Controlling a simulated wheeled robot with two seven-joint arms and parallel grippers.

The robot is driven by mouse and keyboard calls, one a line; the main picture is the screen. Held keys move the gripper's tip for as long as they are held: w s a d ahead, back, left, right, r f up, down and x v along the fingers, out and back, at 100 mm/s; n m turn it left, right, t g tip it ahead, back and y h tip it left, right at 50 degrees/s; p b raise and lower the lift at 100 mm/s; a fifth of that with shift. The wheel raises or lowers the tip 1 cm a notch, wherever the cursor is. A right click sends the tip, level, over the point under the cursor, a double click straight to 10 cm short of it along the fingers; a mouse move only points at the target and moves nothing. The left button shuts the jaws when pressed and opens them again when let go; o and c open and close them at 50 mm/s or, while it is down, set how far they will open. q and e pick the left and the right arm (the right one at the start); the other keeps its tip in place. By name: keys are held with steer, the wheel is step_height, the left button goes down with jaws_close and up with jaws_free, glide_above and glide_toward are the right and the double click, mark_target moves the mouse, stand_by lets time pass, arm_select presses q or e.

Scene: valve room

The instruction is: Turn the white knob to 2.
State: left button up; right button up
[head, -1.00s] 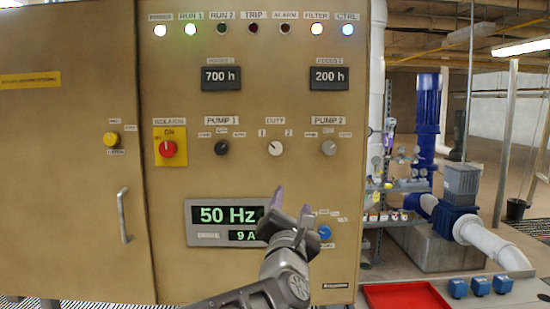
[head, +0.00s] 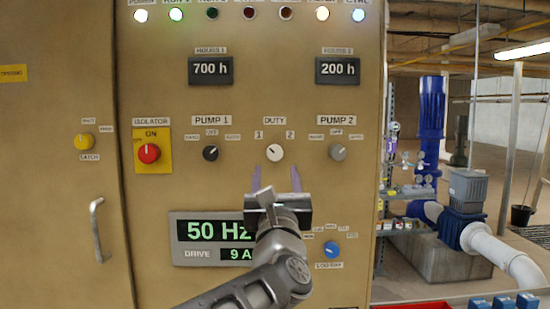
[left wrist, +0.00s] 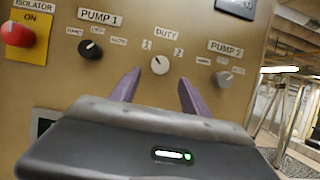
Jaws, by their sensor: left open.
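The white knob (head: 275,153) sits under the DUTY label on the tan panel, with marks 1 at its upper left and 2 at its upper right. Its dark pointer line appears to lean up and left, toward 1. My left gripper (head: 276,178) is open just below the knob, its two purple fingers apart and pointing up at the panel. In the left wrist view the white knob (left wrist: 160,65) shows between and beyond the fingertips (left wrist: 160,76). Nothing is between the fingers, and they do not appear to touch the knob. My right gripper is not in view.
The black PUMP 1 knob (head: 211,153) is left of the white knob, and the grey PUMP 2 knob (head: 337,151) is right of it. A red isolator knob (head: 149,153) is farther left. A display (head: 213,230) and a blue knob (head: 331,249) are lower.

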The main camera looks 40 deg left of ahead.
mark_target(275, 157)
arm_select(q)
steer(key=p+x, duration=0.2)
steer(key=x, duration=0.3)
steer(key=shift+w+a+r+p, duration=0.1)
steer(key=shift+w+r+p, duration=0.05)
steer(key=shift+r+p, duration=0.15)
steer(key=shift+w+a, duration=0.35)
steer(key=shift+w, duration=0.1)
jaws_close()
